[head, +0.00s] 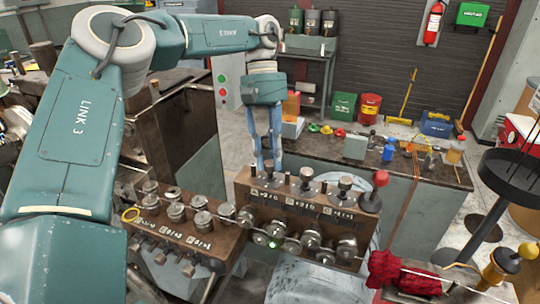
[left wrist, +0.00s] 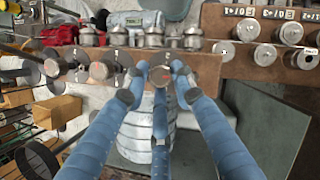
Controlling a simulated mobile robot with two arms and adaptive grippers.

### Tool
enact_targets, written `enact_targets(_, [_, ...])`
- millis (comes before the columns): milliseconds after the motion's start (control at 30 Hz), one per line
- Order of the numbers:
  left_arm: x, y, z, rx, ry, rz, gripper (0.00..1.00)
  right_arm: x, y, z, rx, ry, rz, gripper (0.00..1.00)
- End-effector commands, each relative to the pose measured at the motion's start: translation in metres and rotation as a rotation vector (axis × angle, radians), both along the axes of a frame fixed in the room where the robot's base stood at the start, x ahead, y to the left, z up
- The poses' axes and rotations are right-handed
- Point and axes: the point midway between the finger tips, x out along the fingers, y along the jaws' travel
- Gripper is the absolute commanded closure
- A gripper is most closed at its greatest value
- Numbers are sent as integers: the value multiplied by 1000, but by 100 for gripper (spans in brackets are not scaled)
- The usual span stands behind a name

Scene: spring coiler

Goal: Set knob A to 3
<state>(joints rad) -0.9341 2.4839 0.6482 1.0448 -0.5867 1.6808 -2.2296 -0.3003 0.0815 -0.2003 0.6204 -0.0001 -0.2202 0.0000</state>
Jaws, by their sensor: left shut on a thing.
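My left gripper (head: 268,166) reaches down from above to the left end of the right-hand brown block (head: 240,190) in the head view. In the left wrist view its blue fingers (left wrist: 158,78) close around a round metal knob (left wrist: 160,74). In the head view the fingers partly cover this knob. Beside it on the block's top are two dark knobs, a middle one (head: 306,178) and a right one (head: 345,184), with small white labels in front. The letter A and the held knob's setting cannot be read. My right gripper is out of view.
A red ball-topped lever (head: 380,178) stands at the block's right end. Several round rollers line its front. A second brown block (head: 160,226) with metal knobs lies to the left. A workbench (head: 400,172) with bottles stands behind; red cloth (head: 400,275) lies front right.

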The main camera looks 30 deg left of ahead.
Motion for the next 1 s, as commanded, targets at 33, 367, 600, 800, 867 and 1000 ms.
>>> enact_targets(33, [-2,-2,1,-5,5,-4,100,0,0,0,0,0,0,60])
enact_targets(367, [-2,-1,1,-3,6,-2,58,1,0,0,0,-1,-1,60])
enact_targets(600, [-1,0,0,-1,4,0,58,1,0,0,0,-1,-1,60])
enact_targets(800, [5,5,19,1,-1,3,58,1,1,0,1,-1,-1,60])
enact_targets(867, [8,7,30,2,-1,2,58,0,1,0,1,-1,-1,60])
enact_targets(1000, [13,13,52,0,0,-1,58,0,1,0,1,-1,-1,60])
